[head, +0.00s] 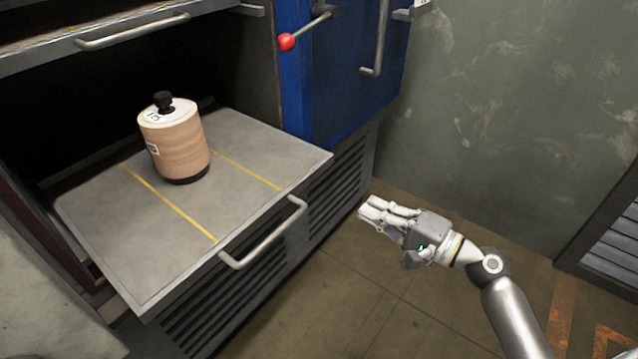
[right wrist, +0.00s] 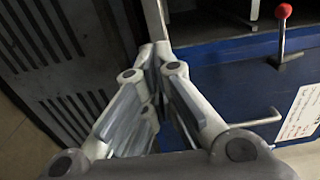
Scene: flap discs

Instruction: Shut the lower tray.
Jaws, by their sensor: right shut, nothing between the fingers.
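The lower tray (head: 130,245) is a grey plate with yellow lines, pulled out of the dark oven opening in the head view. A metal bar handle (head: 265,238) is on its front edge. A tan cylinder with a black knob (head: 178,145) stands upright on the tray, between the yellow lines. My right gripper (head: 365,212) is shut and empty, to the right of the tray handle and apart from it. In the right wrist view its fingers (right wrist: 160,55) are together. My left gripper is not in view.
An upper tray with a handle (head: 130,32) is above. A blue door (head: 345,90) stands to the right, with a red-knobbed lever (head: 287,42) that also shows in the right wrist view (right wrist: 284,12). Vented panels are below. The floor (head: 370,300) in front is clear.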

